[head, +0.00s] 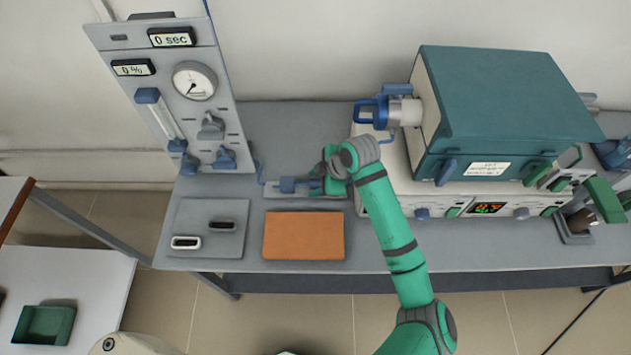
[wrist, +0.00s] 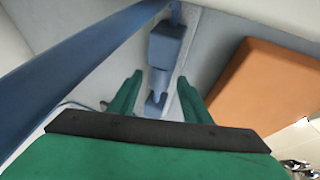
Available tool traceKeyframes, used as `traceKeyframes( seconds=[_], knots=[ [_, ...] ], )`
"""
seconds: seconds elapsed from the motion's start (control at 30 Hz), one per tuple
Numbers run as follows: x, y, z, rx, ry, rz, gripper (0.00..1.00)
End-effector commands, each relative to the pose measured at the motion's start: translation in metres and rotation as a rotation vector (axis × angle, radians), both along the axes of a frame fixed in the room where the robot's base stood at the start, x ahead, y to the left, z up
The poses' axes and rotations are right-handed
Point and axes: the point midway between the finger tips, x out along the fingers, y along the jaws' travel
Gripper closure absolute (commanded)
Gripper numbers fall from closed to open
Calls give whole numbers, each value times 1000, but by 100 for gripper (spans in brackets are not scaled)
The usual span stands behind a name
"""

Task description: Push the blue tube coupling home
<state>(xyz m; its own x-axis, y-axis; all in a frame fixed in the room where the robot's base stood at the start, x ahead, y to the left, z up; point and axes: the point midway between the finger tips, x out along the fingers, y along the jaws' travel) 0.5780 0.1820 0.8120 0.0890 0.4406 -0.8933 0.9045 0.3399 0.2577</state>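The blue tube coupling (head: 288,185) sits on a pale strip on the bench, left of my gripper (head: 325,178) in the head view. In the wrist view the blue coupling body (wrist: 166,45) lies just beyond my gripper's fingertips (wrist: 160,78). A smaller blue piece (wrist: 155,102) on the same line lies between the two green fingers, with a grey section joining it to the body. The fingers are apart, and I see no clear contact with the blue parts.
An orange-brown board (head: 303,236) lies in front of the coupling. The gauge panel (head: 175,95) stands at the left and the teal furnace (head: 510,100) at the right. A grey tray (head: 225,245) lies front left. A blue bar (wrist: 75,60) crosses the wrist view.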

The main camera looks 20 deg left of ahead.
Motion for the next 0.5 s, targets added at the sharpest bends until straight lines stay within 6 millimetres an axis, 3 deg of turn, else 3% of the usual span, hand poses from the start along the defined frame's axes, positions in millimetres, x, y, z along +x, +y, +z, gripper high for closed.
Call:
traceKeyframes(
  seconds=[0.27, 0.5],
  knots=[
    [0, -1, 5, 1, -1, 2, 56],
    [-3, -19, 40, 1, -4, 0, 56]
  ],
)
